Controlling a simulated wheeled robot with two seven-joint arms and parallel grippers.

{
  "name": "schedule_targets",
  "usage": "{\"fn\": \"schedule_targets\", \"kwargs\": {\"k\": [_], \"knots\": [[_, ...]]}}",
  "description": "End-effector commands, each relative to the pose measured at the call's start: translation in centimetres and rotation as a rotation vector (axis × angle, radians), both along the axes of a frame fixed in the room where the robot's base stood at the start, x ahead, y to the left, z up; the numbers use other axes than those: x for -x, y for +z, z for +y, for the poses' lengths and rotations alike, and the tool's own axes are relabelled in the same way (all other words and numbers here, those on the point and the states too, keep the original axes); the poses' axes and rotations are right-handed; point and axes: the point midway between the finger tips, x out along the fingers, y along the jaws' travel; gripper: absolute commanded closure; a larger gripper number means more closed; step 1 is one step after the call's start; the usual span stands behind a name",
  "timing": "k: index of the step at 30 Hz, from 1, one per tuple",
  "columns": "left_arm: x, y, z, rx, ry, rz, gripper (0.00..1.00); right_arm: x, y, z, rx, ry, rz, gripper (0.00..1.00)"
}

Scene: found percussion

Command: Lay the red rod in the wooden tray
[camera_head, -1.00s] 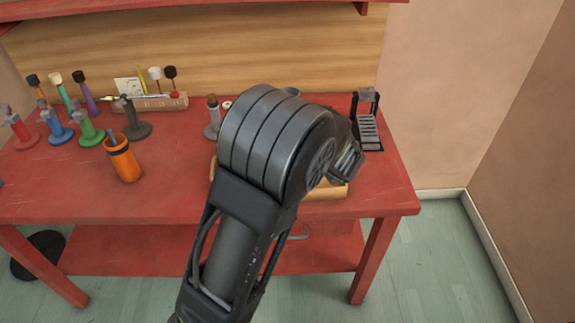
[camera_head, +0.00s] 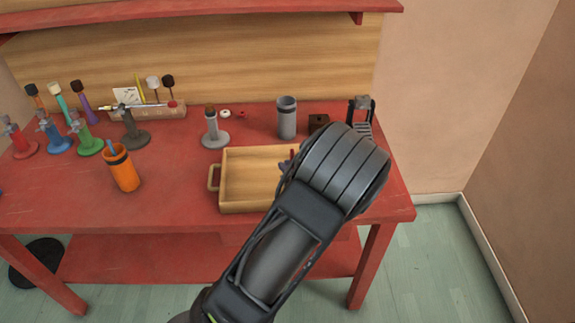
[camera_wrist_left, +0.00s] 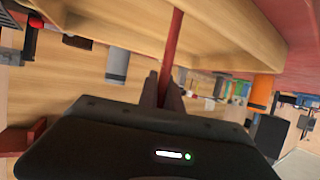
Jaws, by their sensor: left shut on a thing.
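The wooden tray (camera_head: 248,206) sits near the front of the red table, with a handle on its left end; my left arm hides its right part. My left gripper (camera_head: 287,165) is over the tray's right half, mostly hidden by its own wrist. In the left wrist view my left gripper (camera_wrist_left: 164,92) is shut on the red rod (camera_wrist_left: 173,45), which sticks out from between the fingers across pale wood. The tray's wall (camera_wrist_left: 235,30) shows at upper right there. I cannot tell whether the rod touches the tray. My right gripper is not in view.
A grey cup (camera_head: 287,118), a dark block (camera_head: 318,122) and a black rack (camera_head: 361,112) stand behind the tray. A grey stand (camera_head: 215,138) is behind its left end. An orange cup (camera_head: 123,169) and coloured stands (camera_head: 88,144) are farther left. The table's front left is clear.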

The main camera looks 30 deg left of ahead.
Motion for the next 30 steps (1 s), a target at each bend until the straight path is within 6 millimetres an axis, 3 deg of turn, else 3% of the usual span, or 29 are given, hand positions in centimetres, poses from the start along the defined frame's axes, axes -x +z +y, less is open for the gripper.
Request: {"fn": "schedule_targets", "kwargs": {"k": [13,14,21,30], "knots": [[-0.03,-0.52,-0.02,0.001,0.000,-0.002,1.00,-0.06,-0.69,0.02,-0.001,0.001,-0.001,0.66],[-0.04,-0.46,-0.01,0.001,0.000,-0.002,0.90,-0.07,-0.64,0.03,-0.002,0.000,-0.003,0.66],[-0.02,-0.32,-0.02,0.001,-0.001,-0.001,0.71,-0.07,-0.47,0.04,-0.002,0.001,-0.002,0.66],[-0.03,-0.23,-0.01,0.001,-0.001,-0.001,0.69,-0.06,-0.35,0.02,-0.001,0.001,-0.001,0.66]]}}
